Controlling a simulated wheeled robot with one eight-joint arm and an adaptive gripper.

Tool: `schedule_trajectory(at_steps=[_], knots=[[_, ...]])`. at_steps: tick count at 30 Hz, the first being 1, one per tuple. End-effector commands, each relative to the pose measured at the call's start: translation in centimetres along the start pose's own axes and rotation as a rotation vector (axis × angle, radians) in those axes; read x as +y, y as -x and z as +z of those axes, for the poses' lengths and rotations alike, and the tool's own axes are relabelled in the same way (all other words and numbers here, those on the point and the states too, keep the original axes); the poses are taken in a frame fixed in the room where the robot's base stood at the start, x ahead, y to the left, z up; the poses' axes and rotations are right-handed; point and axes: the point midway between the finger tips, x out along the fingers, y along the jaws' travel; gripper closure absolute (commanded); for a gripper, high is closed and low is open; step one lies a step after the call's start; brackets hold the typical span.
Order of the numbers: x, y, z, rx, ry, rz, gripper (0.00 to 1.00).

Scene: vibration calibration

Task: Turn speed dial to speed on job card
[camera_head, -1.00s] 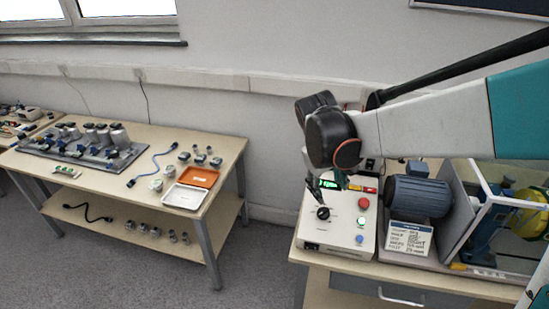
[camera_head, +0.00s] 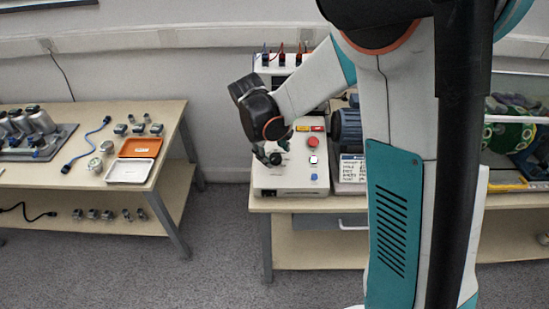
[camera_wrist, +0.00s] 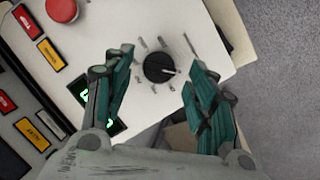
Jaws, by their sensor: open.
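The speed dial (camera_wrist: 158,68) is a black round knob with a white pointer line, set on the white control box (camera_wrist: 205,50). In the wrist view it lies between and just beyond the two teal fingers of my gripper (camera_wrist: 157,88), which are apart with nothing between their tips. In the head view my gripper (camera_head: 268,158) is low over the left part of the control box (camera_head: 290,182), at the dial. The job card (camera_head: 352,168) stands right of the box, partly behind my arm; its text is too small to read. The green display (camera_wrist: 108,127) is partly hidden by a finger.
A red button (camera_head: 313,142) and a lit button (camera_head: 313,160) are right of the dial. The motor (camera_head: 346,128) stands behind the job card, partly hidden by my arm. A left bench carries an orange tray (camera_head: 140,147) and a white tray (camera_head: 130,171). Floor is free between the benches.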

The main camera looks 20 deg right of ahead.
Motion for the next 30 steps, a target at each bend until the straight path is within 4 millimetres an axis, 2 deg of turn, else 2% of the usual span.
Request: schedule_trajectory(at_steps=[1,6,15,16,17,21,22,30], knots=[[-0.1,-0.8,0.0,0.000,-0.001,0.000,0.48],[0.0,-1.9,0.0,0.000,-0.001,0.000,0.48],[0.0,-2.0,0.0,0.001,0.000,0.000,0.48],[0.0,-2.0,0.0,0.001,0.000,0.000,0.50],[0.0,-2.0,0.0,0.000,0.000,0.000,0.57],[0.0,-2.0,0.0,0.000,0.000,0.000,0.89],[0.0,-2.0,0.0,0.000,0.000,0.000,0.91],[0.0,-2.0,0.0,0.000,-0.014,-0.005,0.91]])
